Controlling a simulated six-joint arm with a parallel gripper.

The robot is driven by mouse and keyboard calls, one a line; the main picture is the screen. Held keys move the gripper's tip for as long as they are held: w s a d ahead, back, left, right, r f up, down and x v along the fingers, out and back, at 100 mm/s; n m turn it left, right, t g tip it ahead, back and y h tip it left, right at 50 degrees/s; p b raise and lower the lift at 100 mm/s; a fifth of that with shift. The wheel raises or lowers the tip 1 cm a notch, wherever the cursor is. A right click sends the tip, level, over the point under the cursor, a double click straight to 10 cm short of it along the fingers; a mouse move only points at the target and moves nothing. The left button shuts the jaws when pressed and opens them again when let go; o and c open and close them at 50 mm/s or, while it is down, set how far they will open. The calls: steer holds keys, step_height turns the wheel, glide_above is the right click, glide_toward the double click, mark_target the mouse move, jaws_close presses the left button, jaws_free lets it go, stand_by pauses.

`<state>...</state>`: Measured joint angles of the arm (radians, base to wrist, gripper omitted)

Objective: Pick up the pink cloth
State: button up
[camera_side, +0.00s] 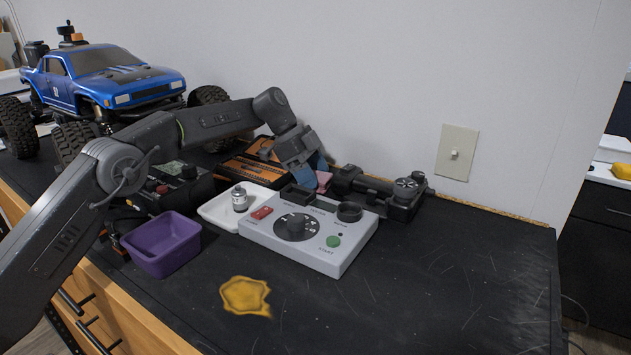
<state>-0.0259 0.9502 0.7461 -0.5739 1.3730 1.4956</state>
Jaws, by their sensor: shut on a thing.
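The pink cloth (324,181) shows as a small patch at the tip of my gripper (314,177), behind the grey control box. My gripper points down and to the right and is shut on the cloth. Most of the cloth is hidden by the gripper and the box, and I cannot tell whether it touches the table. A small blue piece (318,162) shows right beside the fingers.
The grey control box (330,262) stands just in front. A white tray (212,214) with a small bottle (239,199), a purple bin (160,245) and a blue crawler (105,75) are to the left. A black device (400,195) lies to the right. The right tabletop is clear.

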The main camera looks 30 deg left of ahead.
mark_target(326, 178)
steer(key=shift+r, duration=0.1)
steer(key=shift+c, duration=0.2)
steer(key=shift+r, duration=2.05)
steer(key=s+a+r, duration=0.4)
steer(key=a+r, duration=0.2)
steer(key=a, duration=0.5)
steer(key=shift+r, duration=0.4)
steer(key=shift+o, duration=1.4)
steer(key=shift+c, duration=1)
steer(key=shift+d, duration=0.15)
